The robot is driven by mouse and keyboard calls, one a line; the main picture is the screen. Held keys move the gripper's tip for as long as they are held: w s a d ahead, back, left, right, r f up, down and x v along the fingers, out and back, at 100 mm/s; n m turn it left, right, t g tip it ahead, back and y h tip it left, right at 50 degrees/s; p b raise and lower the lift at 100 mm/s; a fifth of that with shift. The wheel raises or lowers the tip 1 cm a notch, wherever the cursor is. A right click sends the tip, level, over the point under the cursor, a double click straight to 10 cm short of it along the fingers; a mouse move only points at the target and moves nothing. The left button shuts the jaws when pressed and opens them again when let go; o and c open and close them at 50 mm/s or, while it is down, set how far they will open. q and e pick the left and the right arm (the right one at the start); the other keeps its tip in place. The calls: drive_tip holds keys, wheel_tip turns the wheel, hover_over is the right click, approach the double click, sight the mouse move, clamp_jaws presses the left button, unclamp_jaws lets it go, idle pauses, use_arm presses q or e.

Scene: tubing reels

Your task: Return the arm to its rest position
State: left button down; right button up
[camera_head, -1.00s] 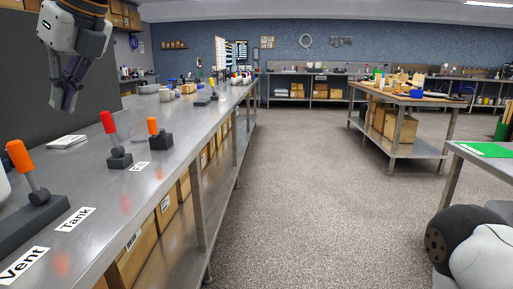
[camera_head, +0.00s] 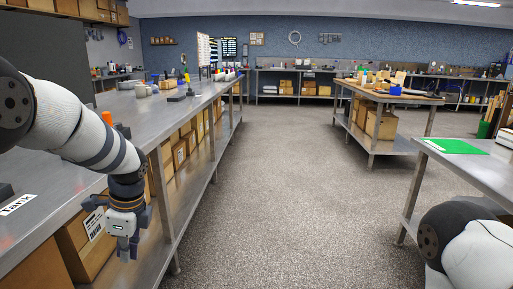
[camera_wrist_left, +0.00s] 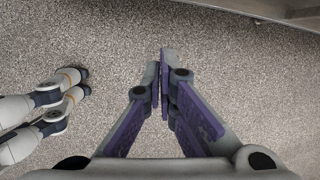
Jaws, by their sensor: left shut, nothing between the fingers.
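My left arm comes in from the left, bent down in front of the near bench (camera_head: 62,180). My left gripper (camera_head: 128,252) hangs at the bench's aisle side, fingers downward, in front of the lower shelf boxes. It is shut and empty; its fingers (camera_wrist_left: 160,78) meet over bare speckled floor in the left wrist view. The arm hides part of the bench top; an orange lever handle (camera_head: 107,118) peeks out behind it. My right arm shows only its shoulder part at the lower right; its gripper is not seen.
A Tank label (camera_head: 17,204) lies on the near bench. Cardboard boxes (camera_head: 93,225) fill its lower shelf, close behind the gripper. A table with a green sheet (camera_head: 455,147) stands at the right. The aisle floor (camera_head: 290,190) between is clear.

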use_arm(q)
drive_tip(key=s+d+f+n+g+h, duration=0.1)
drive_tip(key=s+d+f+n, duration=0.25)
drive_tip(key=s+f, duration=0.6)
drive_tip(key=s+d+f+n+h, duration=0.2)
drive_tip(key=s+f+n, duration=0.2)
drive_tip(key=s+f, duration=0.5)
drive_tip(key=s+f+n, duration=0.1)
drive_tip(key=s+n, duration=0.4)
drive_tip(key=s, duration=0.6)
drive_tip(key=s+d+f+n+g, duration=0.1)
drive_tip(key=s+n, duration=0.4)
drive_tip(key=s, duration=0.6)
drive_tip(key=shift+d+f, duration=0.3)
drive_tip(key=shift+f, duration=0.1)
